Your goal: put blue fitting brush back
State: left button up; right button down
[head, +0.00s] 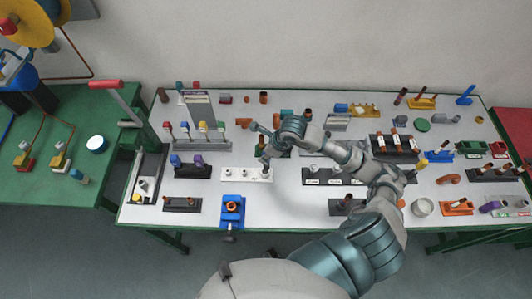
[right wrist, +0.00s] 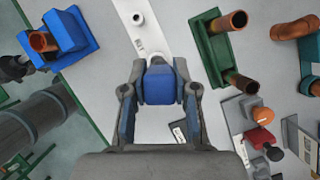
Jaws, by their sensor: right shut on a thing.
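A blue block-shaped part, seemingly the blue fitting brush (right wrist: 159,80), is held between the fingers of my right gripper (right wrist: 160,92). Its lower end is hidden. In the head view, my right gripper (head: 265,163) is at the right end of a white labelled rack (head: 236,178) on the table, and the held brush is hidden or too small to make out. In the right wrist view the white rack (right wrist: 147,38) runs up from behind the brush. I cannot tell whether the brush touches it. My left gripper is not in view.
A dark holder (head: 192,172) with blue and purple tops stands left of the rack. A blue vise-like fixture (head: 232,208) is in front of it. A green holder with copper tubes (right wrist: 212,48) stands close right in the wrist view. Clear tabletop (head: 285,205) lies in front.

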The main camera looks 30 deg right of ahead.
jog(key=shift+a+r, duration=0.2)
jog(key=shift+a, duration=0.45)
jog(key=shift+d+f, duration=0.1)
jog(key=shift+d, duration=0.7)
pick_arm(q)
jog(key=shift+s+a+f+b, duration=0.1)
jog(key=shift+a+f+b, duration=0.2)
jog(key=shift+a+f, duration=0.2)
pick_arm(e)
jog(key=shift+a, duration=0.8)
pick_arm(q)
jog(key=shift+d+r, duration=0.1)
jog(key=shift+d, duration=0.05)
pick_arm(e)
jog(key=shift+d, duration=0.25)
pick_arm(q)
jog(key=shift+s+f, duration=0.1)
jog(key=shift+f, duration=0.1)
pick_arm(e)
jog(key=shift+a+f, duration=0.1)
jog(key=shift+a, duration=0.1)
